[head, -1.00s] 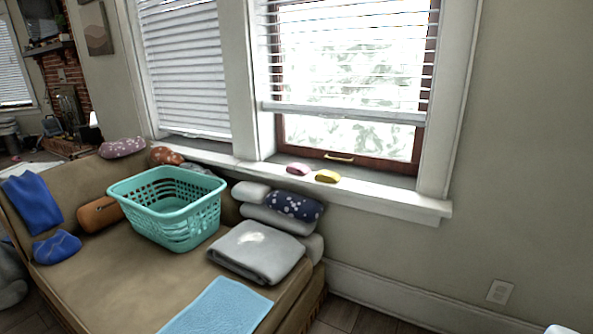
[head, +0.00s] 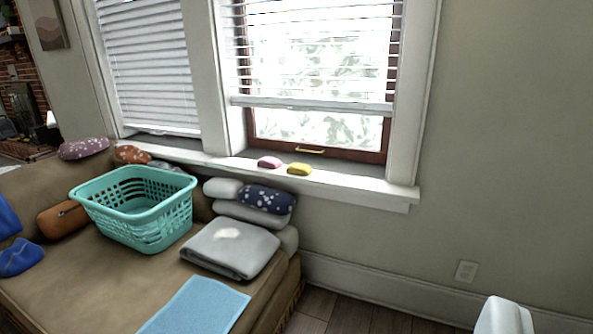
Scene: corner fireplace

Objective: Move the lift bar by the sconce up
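No sconce is in view, so I cannot tell which bar is the one by it. A small yellow, brass-like bar handle (head: 310,151) is fixed low on the brown wooden frame of the right window (head: 350,150). Above it, the white bottom rail (head: 310,104) of the raised blind spans that window. The left window's blind (head: 150,65) hangs down nearly to the sill. My gripper is not in view.
A white sill (head: 350,187) holds a pink and a yellow object (head: 299,169). Below stands a tan sofa (head: 80,285) with a teal basket (head: 140,228), folded grey cloth (head: 232,248) and cushions. A white object (head: 503,317) rises at the lower right. Some floor shows beside the sofa.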

